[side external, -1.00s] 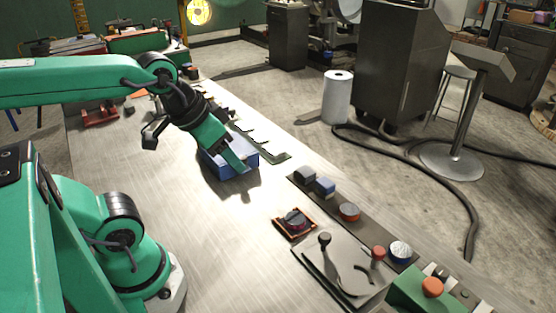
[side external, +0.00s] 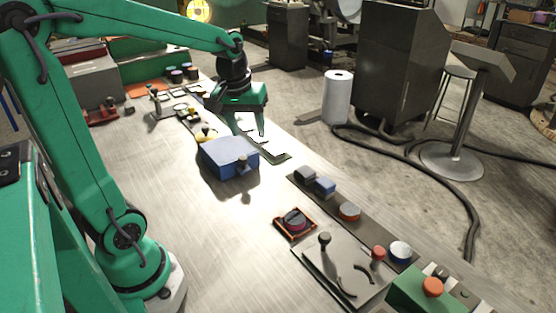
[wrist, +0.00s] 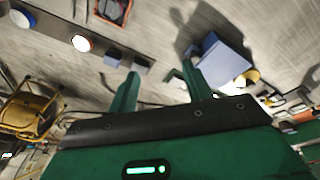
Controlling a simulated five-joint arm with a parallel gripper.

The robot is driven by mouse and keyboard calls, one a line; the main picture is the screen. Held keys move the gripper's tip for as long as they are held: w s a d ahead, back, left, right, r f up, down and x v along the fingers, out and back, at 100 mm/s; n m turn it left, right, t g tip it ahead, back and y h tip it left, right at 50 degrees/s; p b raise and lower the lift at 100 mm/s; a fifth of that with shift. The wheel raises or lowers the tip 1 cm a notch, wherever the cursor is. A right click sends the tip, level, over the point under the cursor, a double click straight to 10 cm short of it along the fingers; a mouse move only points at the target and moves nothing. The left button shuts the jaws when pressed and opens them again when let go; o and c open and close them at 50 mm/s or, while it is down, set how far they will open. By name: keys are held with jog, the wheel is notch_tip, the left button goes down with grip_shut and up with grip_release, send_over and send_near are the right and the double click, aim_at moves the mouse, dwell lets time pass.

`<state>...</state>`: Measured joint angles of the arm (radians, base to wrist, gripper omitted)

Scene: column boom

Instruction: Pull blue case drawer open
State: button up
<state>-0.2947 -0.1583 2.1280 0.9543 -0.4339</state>
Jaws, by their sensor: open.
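The blue case (side external: 225,153) sits on the bench, with a dark knob (side external: 242,166) on its near face. I see no clear gap around a drawer there, so I cannot tell whether it stands slightly out. My gripper (side external: 248,128) is open and empty, behind and to the right of the case, above the bench's far strip. In the wrist view, the two green fingers of my gripper (wrist: 160,68) are spread apart with nothing between them. The blue case (wrist: 222,62) lies to the right, just beyond the right finger.
A framed dial (side external: 294,222) and a grey plate with knobs (side external: 325,268) are nearer. Bare bench lies left of and in front of the case.

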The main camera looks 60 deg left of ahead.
aim_at(243, 158)
jog(key=w+a+f+n, duration=0.1)
jog(key=a+f+n, duration=0.1)
jog(key=a+f, duration=0.1)
jog(key=w+a+f+n+g, duration=0.1)
jog(key=w+a+f+n, duration=0.1)
jog(key=a, duration=0.3)
jog(key=w+a+f+n+g, duration=0.1)
jog(key=a+f+n, duration=0.1)
jog(key=a+f, duration=0.1)
jog(key=shift+w+a+f+n+h, duration=0.3)
jog(key=shift+w+a+h, duration=0.1)
jog(key=shift+a, duration=0.1)
jog(key=shift+s, duration=0.1)
jog(key=shift+f, duration=0.1)
jog(key=shift+f, duration=3.8)
jog(key=shift+d, duration=0.1)
grip_shut()
